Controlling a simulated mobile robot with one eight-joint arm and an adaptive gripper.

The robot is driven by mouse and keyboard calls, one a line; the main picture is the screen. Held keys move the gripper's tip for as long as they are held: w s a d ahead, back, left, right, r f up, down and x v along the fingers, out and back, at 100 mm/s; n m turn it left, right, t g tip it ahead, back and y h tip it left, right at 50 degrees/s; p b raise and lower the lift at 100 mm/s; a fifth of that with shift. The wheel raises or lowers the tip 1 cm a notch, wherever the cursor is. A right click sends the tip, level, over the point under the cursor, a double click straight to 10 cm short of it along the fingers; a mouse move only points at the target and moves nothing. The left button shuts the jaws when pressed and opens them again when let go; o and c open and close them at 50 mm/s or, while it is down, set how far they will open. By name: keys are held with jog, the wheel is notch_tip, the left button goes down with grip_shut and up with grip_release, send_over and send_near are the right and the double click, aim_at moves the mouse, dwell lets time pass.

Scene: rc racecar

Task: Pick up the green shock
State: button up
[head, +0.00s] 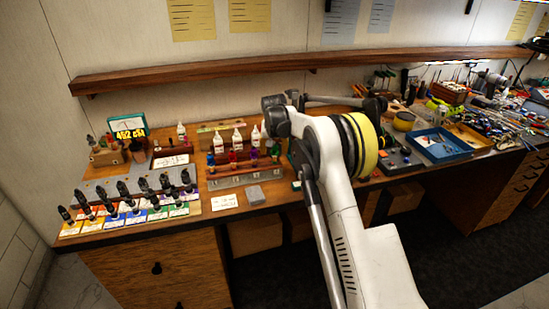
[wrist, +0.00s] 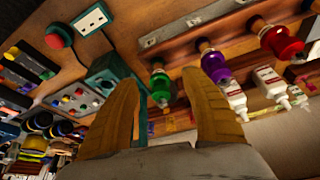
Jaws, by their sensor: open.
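The green shock (wrist: 160,86) shows in the wrist view between the tips of my gripper's (wrist: 158,78) two tan fingers. The fingers are wide apart, with one on each side of it in the picture. I cannot tell how far beyond the tips it is, and no contact shows. It stands in a row with a red shock (wrist: 215,66) and a purple shock (wrist: 281,42) along a metal-topped rack (wrist: 190,27). In the head view, this rack (head: 245,180) is left of my arm.
White bottles (wrist: 270,82) stand close behind the shocks in the wrist view. A teal-edged box (wrist: 103,80) is left of the green shock. In the head view, black shocks on coloured cards (head: 130,215) fill the bench's left end. A blue tray (head: 440,146) lies right of my arm.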

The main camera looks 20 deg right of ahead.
aim_at(275, 151)
jog(key=x, duration=0.3)
jog(key=b+x, duration=0.1)
jog(key=x, duration=0.1)
jog(key=shift+w+d, duration=0.2)
jog(key=shift+w, duration=0.1)
jog(key=shift+c, duration=0.5)
grip_shut()
